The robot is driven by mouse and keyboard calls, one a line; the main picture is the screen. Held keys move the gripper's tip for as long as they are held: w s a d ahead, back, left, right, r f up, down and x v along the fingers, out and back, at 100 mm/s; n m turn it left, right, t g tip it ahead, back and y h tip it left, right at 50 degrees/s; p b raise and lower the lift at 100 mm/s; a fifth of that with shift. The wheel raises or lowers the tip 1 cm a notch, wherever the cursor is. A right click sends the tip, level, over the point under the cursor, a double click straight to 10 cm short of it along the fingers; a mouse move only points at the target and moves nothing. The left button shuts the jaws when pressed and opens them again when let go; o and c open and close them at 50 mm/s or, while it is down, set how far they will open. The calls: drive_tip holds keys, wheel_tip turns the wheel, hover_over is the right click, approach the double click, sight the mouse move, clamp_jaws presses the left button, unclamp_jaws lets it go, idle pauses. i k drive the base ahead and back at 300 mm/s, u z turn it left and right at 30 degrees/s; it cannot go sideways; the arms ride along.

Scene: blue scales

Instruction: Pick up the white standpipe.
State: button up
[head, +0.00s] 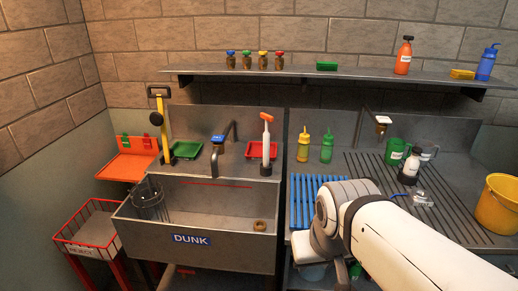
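The white standpipe (266,145) appears to be the upright white tube with an orange-red top at the back right of the sink, in the head view. It stands in front of a red tray (255,150). My white arm reaches in from the lower right, and its bent joint is over the right side of the sink counter, to the right of and nearer than the standpipe. My gripper cannot be made out; the arm hides it or it lies out of view. Nothing is seen touching the standpipe.
The deep metal sink (150,222) marked DUNK holds a dark cylindrical basket (149,202) at left and a small brown ring (259,225). A faucet (225,140) stands left of the standpipe. Yellow (303,148) and green (327,149) bottles stand to its right. A shelf (215,72) runs above.

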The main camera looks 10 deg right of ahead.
sight(268, 118)
drive_tip(key=i, duration=0.95)
drive_tip(key=z, duration=0.05)
